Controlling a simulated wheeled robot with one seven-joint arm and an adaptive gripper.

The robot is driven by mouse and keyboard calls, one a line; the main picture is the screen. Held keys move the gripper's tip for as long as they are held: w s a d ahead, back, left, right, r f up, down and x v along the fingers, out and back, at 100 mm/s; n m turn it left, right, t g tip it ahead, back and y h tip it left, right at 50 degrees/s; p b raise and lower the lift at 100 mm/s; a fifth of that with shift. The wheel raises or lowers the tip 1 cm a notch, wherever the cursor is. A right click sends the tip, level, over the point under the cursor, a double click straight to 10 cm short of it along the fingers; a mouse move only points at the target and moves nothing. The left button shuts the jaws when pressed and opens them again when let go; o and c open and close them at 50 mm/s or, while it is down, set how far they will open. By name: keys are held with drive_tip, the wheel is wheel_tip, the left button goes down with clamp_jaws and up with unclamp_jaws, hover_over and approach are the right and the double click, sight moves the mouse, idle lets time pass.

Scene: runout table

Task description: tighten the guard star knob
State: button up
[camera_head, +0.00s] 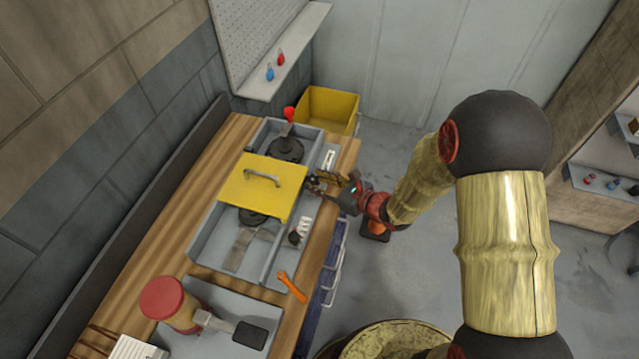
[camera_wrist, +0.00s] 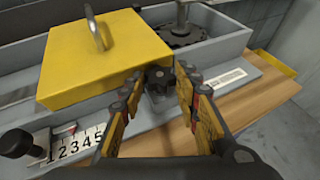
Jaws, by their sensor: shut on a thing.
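The guard star knob (camera_wrist: 159,81) is dark with a lobed rim and sits at the front edge of the yellow guard (camera_wrist: 105,58). My gripper (camera_wrist: 161,76) has one yellow-padded finger on each side of the knob and is shut on it. In the head view my gripper (camera_head: 318,182) reaches in from the right to the right edge of the yellow guard (camera_head: 262,190). The knob is mostly hidden there. The guard lies flat over the grey housing and has a metal handle on top.
A numbered scale (camera_wrist: 75,146) and a black knob (camera_wrist: 17,144) are at the housing's front left. A red-lidded jar (camera_head: 168,300), an orange tool (camera_head: 292,287) and a grey mat (camera_head: 215,345) occupy the near table. A yellow bin (camera_head: 328,106) stands behind.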

drive_tip(key=shift+w+r, duration=0.1)
drive_tip(key=o, duration=1.1)
drive_tip(key=shift+o, duration=0.2)
drive_tip(key=v, duration=1.2)
